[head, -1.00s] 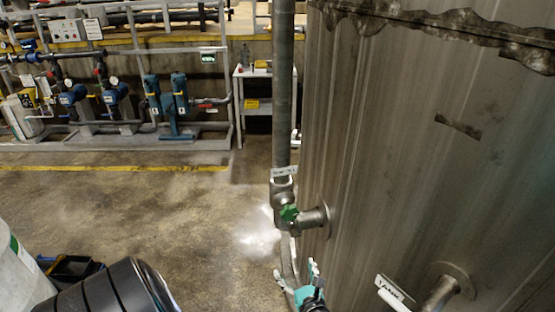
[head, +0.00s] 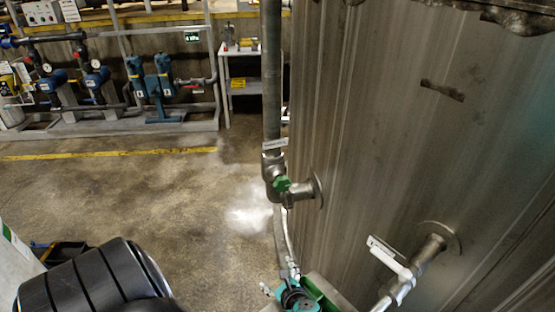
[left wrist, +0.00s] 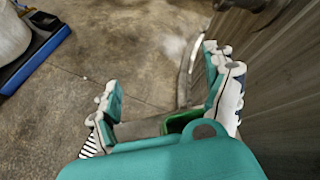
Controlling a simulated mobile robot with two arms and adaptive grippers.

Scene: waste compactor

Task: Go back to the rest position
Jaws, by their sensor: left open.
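My left gripper (head: 281,278), teal with white-and-grey fingers, is low in the middle of the head view, beside the foot of the tall metal tank (head: 400,150). In the left wrist view the gripper (left wrist: 162,75) is open, its fingers well apart with nothing between them. The tank wall (left wrist: 285,75) is close on the right of that view, near the right finger. My right gripper is in neither view.
Pumps (head: 150,85) line the back wall. The concrete floor (head: 130,195) between is clear.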

